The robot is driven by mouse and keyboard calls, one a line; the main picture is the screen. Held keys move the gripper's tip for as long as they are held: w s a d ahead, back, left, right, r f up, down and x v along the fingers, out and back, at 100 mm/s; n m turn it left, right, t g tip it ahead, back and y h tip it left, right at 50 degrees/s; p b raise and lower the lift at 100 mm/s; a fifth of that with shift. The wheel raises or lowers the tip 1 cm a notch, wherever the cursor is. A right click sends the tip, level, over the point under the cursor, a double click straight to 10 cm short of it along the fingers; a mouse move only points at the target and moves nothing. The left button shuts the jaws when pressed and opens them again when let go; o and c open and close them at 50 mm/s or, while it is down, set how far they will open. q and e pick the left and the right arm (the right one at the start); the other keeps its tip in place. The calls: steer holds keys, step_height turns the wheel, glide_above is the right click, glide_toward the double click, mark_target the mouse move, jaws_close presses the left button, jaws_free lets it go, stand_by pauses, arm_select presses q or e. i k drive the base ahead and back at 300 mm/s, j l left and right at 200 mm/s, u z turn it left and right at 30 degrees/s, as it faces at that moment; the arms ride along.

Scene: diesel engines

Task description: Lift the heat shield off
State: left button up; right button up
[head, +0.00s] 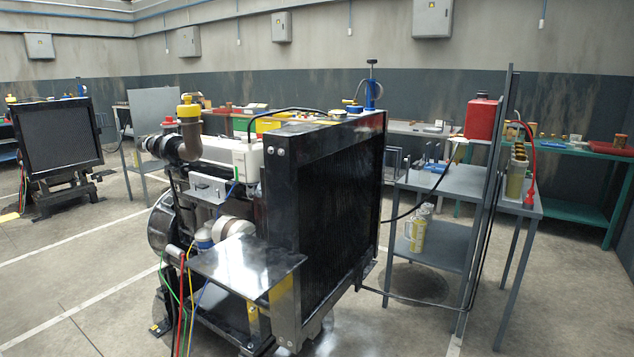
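A diesel engine (215,185) with a large black radiator (345,195) stands in the middle of the head view. A flat, shiny metal plate (240,262), which looks like the heat shield, lies roughly level on the engine's near side, low beside the radiator frame. Its right end meets or overlaps the frame's post; I cannot tell if they touch. A round silver and tan part, perhaps the turbocharger (233,228), shows just behind the plate. Fasteners on the plate are too small to tell. Neither of my grippers is in view.
Coloured wires (182,300) hang at the plate's left edge. A grey table (455,182) with a red can (481,117) stands right of the radiator, and a black hose runs toward it. Another radiator unit (60,140) is at the left. The floor at front left is clear.

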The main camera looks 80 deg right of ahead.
mark_target(205, 186)
steer(key=z, duration=2.05)
